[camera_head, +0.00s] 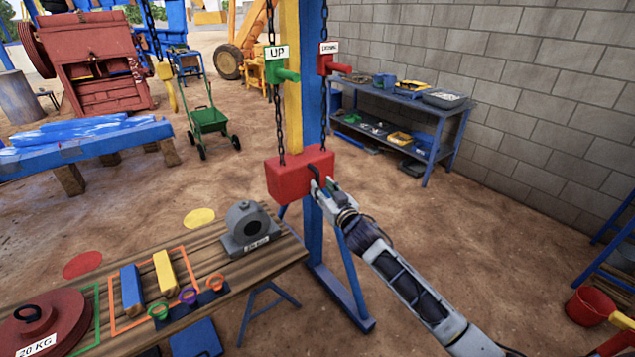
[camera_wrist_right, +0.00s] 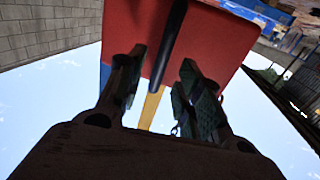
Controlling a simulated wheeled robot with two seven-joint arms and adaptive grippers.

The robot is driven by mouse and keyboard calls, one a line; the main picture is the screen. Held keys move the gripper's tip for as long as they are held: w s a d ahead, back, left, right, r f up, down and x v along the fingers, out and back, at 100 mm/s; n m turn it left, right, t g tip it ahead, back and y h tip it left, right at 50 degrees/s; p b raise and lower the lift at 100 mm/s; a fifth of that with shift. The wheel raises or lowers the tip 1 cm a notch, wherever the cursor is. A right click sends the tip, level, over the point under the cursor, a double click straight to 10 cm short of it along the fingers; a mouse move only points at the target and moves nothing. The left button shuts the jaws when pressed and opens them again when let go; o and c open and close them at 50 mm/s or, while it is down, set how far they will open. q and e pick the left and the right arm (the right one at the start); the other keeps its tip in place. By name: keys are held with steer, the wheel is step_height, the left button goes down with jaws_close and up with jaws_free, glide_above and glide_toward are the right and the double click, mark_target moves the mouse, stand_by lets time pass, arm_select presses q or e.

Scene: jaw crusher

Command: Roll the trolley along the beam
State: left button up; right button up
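A red block (camera_head: 300,173) hangs between two chains (camera_head: 279,110) in front of a blue and yellow post (camera_head: 312,80). No overhead beam shows, and I cannot tell whether this block is part of the trolley. My right gripper (camera_head: 325,187) is at the block's lower right. In the right wrist view the red block (camera_wrist_right: 190,35) fills the top, with a dark bar (camera_wrist_right: 170,45) running along it. The fingers of my right gripper (camera_wrist_right: 158,88) stand apart on either side of the bar's line, with gaps beside it; contact is unclear. My left gripper is not in view.
A green "UP" handle (camera_head: 282,72) and a red handle (camera_head: 332,63) are on the chains above. A wooden table (camera_head: 160,262) bearing a grey weight (camera_head: 247,228) stands front left. A blue shelf (camera_head: 437,112) lines the wall; a green cart (camera_head: 208,118) stands behind.

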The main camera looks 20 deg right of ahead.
mark_target(319, 183)
steer(key=shift+w+a, duration=0.2)
steer(key=shift+w, duration=0.85)
steer(key=shift+w+a, duration=0.15)
steer(key=shift+w, duration=0.9)
steer(key=shift+c, duration=0.2)
jaws_close()
